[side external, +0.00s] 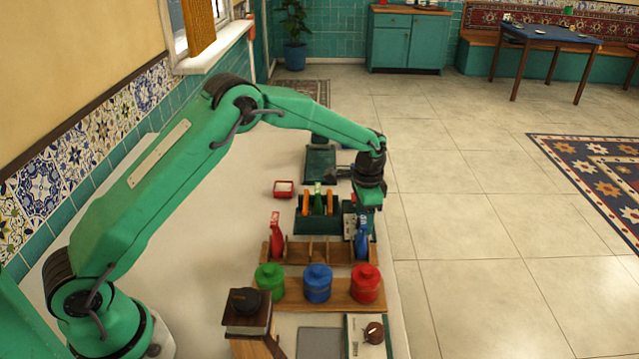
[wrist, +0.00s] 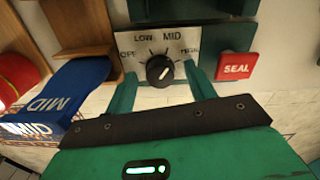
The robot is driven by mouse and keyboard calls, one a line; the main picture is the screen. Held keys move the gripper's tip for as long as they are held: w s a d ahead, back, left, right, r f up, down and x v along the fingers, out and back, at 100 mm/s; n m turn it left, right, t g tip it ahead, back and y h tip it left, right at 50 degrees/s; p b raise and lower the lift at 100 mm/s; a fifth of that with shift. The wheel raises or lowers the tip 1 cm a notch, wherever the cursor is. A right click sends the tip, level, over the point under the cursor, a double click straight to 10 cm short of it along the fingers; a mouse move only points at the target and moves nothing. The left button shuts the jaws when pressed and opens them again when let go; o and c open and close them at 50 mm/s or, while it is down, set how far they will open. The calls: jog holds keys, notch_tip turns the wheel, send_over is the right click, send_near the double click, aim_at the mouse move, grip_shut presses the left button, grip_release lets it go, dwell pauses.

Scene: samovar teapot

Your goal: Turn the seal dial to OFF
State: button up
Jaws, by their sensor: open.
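The dial (wrist: 160,70) is a round black knob on a pale panel (wrist: 146,51) marked OFF, LOW, MID and HIGH. A red SEAL tag (wrist: 236,66) is to its right. A short white mark on the knob seems to point up and right; its exact setting is hard to tell. My gripper (wrist: 159,76) is open, with one green finger on each side of the knob. I cannot tell whether either finger touches it. In the side view my gripper (side external: 367,203) reaches down by the pale panel (side external: 349,221), and the knob is hidden there.
A blue MID-marked piece (wrist: 68,88) lies close left of my gripper; a blue piece (side external: 362,240) also shows in the side view. A green rack (side external: 318,228), a red piece (side external: 275,238) and green, blue and red canisters (side external: 318,284) crowd the counter.

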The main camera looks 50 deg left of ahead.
jog(key=shift+r, duration=0.1)
jog(key=shift+r, duration=3.8)
jog(key=shift+m, duration=0.3)
jog(key=m, duration=1.7)
jog(key=shift+f, duration=0.15)
jog(key=shift+f, duration=3.8)
